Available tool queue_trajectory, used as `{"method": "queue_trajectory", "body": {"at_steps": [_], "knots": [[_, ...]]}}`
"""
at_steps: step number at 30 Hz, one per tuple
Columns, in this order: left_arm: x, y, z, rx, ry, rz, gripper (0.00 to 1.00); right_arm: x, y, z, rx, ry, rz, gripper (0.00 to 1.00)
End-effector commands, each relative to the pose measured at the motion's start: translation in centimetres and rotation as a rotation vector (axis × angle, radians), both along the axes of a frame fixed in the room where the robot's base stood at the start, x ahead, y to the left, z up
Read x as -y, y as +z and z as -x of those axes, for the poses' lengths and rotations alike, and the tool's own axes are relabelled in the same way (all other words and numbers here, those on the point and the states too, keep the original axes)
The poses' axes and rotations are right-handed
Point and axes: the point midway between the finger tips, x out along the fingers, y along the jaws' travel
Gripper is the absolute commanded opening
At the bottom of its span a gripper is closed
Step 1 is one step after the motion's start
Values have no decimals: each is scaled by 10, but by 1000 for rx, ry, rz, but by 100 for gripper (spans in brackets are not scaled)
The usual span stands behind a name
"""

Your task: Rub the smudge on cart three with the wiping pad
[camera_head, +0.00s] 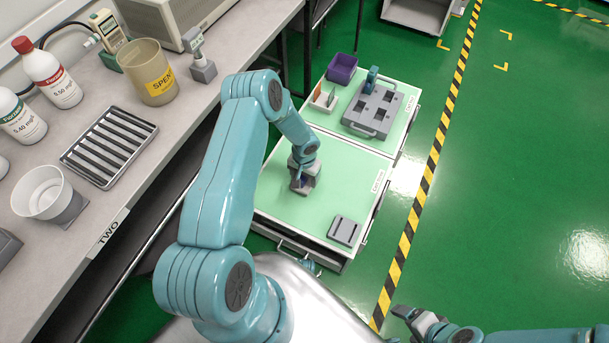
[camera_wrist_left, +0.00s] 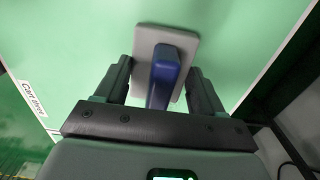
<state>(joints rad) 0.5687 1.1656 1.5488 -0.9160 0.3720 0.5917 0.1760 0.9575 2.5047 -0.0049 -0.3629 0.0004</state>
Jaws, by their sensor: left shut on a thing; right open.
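Cart three (camera_head: 300,215) has a pale green top, and its label (camera_wrist_left: 33,97) reads "Cart three" in the left wrist view. My left gripper (camera_head: 301,183) is over the middle of this top, shut on the blue handle of the wiping pad (camera_wrist_left: 185,42). The pad is a grey plate, lying flat on or just above the green top; I cannot tell which. In the head view my gripper mostly hides the pad. I see no smudge in either view. My right gripper (camera_head: 421,318) is open and empty over the floor at the lower right.
A grey slotted block (camera_head: 345,230) lies near cart three's front right corner. Behind stands another cart with a purple bin (camera_head: 342,68), a small divided tray (camera_head: 324,97) and a grey fixture (camera_head: 373,108). A bench (camera_head: 150,190) with bottles and a rack runs along the left.

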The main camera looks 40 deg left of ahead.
Motion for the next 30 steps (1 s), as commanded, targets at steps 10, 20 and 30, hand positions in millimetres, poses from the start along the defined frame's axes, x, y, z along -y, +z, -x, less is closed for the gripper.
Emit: {"method": "queue_trajectory", "body": {"at_steps": [10, 20, 30], "knots": [[0, 1, 0, 0, 0, 0, 44, 0, 0, 0, 0, 0, 0, 80], [0, -5, 0, 0, 0, 0, 44, 0, -6, 0, 0, 0, 0, 80], [0, -11, 0, 0, 0, 0, 44, 0, -12, 0, 0, 0, 0, 80]]}}
